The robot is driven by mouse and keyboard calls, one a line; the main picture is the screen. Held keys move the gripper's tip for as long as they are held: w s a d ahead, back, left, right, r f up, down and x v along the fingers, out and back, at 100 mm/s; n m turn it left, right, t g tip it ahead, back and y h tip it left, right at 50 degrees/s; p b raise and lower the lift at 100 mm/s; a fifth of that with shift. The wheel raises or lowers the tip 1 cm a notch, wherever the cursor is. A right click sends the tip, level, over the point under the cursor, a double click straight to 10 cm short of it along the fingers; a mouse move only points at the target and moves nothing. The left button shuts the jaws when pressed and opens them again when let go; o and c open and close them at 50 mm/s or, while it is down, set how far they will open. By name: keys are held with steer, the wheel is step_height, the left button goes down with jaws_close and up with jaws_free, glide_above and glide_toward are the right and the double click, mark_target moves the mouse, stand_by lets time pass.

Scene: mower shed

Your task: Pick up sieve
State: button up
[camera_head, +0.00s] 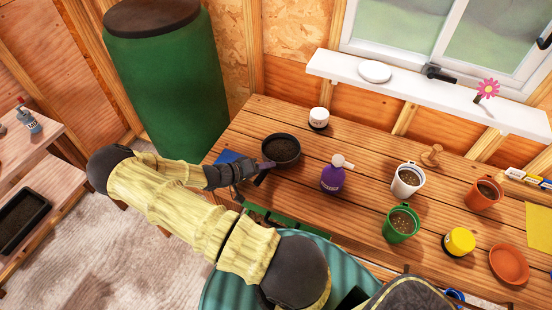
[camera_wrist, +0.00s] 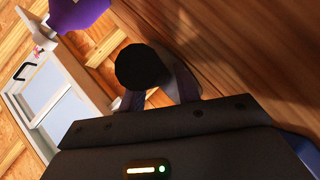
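The likely sieve is a round black pan (camera_head: 281,150) with a dark brown inside, near the left end of the wooden table. My gripper (camera_head: 263,171) is at its lower left side, low over the table edge. Its fingers look spread apart. In the wrist view a rounded black shape (camera_wrist: 140,67) shows between and beyond the fingertips (camera_wrist: 160,92), probably part of the pan. Whether the fingers touch it I cannot tell. No handle is clearly visible.
A purple spray bottle (camera_head: 332,178) stands right of the pan, and a white-lidded jar (camera_head: 319,118) behind it. Pots, including a green one (camera_head: 401,224) and a white one (camera_head: 407,180), stand farther right. A blue item (camera_head: 229,157) lies left of the pan. A green barrel (camera_head: 167,85) stands behind.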

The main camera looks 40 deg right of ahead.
jaws_close()
steer(key=shift+r, duration=0.2)
steer(key=shift+r+b, duration=1.15)
steer(key=shift+r, duration=3.65)
